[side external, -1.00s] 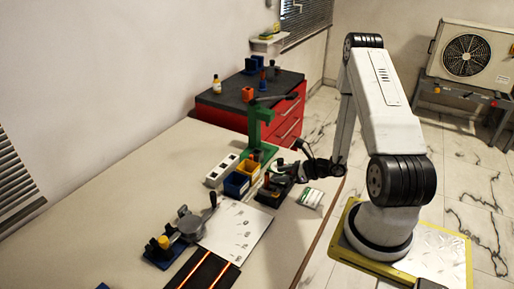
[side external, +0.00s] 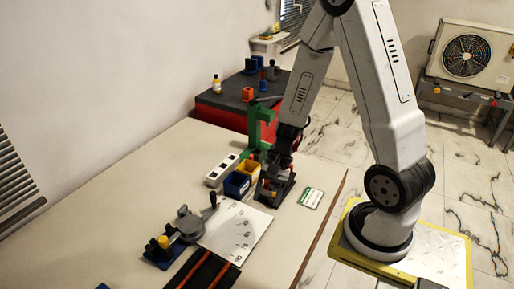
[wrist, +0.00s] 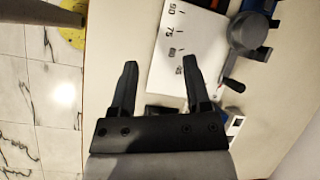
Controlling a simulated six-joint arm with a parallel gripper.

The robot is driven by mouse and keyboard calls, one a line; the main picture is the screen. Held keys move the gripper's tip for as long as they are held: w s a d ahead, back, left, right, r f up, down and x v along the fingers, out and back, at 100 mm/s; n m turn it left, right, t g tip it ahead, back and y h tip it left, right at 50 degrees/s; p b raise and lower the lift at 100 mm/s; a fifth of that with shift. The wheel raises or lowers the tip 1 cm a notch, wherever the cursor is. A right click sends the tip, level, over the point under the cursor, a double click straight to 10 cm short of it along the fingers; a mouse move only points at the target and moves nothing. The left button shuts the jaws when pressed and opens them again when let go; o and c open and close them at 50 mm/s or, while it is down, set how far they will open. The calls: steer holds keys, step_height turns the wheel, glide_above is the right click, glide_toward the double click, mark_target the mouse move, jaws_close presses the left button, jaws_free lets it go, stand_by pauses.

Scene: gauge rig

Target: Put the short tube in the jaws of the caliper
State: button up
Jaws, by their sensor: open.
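My gripper (wrist: 160,61) is open in the wrist view, with its two dark fingers apart and nothing seen between their tips. In the side view my gripper (side external: 279,168) points down at a dark stand (side external: 268,198) with a reddish upright part (side external: 272,189) on it. I cannot tell whether it touches the stand. I cannot make out the short tube or the caliper for certain. A grey round device with a lever (side external: 190,226) stands on a blue base at the table's left; it also shows at the upper right of the wrist view (wrist: 250,35).
A white plate with numbers (side external: 236,232) lies by the grey device. A white-green card (side external: 311,198) lies near the table's right edge.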

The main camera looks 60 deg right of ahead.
steer(key=w+a+r+n+t+h, duration=0.1)
steer(key=r+n+h, duration=0.5)
steer(key=n, duration=0.7)
steer(key=a+r+t, duration=0.1)
steer(key=a, duration=0.1)
steer(key=shift+w+a, duration=0.25)
steer(key=shift+a, duration=0.15)
